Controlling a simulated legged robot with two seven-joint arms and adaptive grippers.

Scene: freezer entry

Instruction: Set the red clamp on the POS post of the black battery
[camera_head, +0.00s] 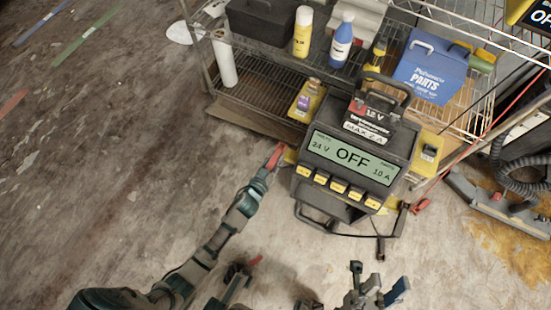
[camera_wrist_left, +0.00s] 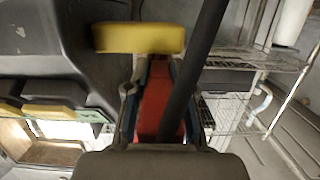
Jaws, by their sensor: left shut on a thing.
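My left gripper (camera_head: 270,163) is at the left side of the charger, shut on a red clamp (camera_head: 275,156). In the left wrist view the red clamp (camera_wrist_left: 158,95) lies between the fingers, with a dark cable (camera_wrist_left: 190,75) passing in front.
A wire rack (camera_head: 260,75) behind holds a yellow bottle (camera_head: 302,32), a blue bottle (camera_head: 341,40) and a blue parts box (camera_head: 432,68). A hose (camera_head: 515,165) is at right. Floor at left is clear.

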